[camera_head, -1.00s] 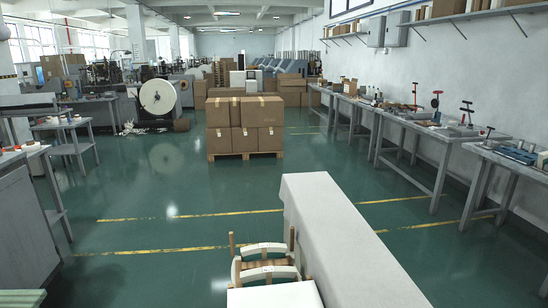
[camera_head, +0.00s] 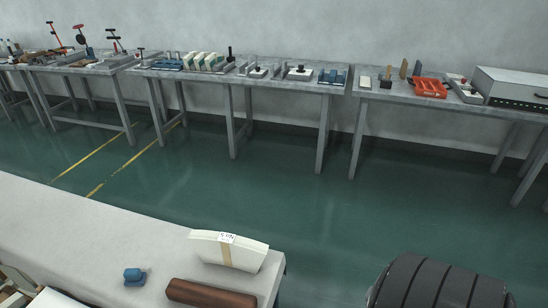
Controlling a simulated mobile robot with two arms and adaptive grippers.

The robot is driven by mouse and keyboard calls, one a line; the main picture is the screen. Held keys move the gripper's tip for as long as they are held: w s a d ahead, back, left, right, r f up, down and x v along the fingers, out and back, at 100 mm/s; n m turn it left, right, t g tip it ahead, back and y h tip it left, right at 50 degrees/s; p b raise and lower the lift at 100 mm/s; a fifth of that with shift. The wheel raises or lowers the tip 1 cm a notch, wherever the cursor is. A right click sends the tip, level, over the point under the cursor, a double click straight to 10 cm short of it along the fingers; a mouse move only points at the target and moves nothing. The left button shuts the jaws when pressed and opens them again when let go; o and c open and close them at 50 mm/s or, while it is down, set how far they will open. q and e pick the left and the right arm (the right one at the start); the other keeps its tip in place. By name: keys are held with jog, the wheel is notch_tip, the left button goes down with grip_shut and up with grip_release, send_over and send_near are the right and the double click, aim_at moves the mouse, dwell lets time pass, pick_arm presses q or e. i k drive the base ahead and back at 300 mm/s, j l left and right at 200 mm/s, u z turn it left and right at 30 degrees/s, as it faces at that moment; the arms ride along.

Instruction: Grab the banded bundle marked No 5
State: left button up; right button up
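A cream bundle (camera_head: 212,250) of stacked, slightly curved pieces lies near the right end of the pale table (camera_head: 90,230). A tan band (camera_head: 227,256) runs around its middle. A small white label (camera_head: 227,238) with dark marking sits on top of the band; the marking looks like No 5 turned upside down. Neither of my grippers is in view, and nothing touches the bundle.
A brown roll (camera_head: 210,293) lies just in front of the bundle. A small blue object (camera_head: 134,276) is to its left. Grey benches (camera_head: 240,80) with tools line the wall. Green floor (camera_head: 300,205) lies open between table and benches.

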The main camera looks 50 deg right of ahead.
aim_at(229, 250)
jog(key=z, duration=1.1)
jog(key=k+j+z, duration=0.1)
jog(key=j+z, duration=0.15)
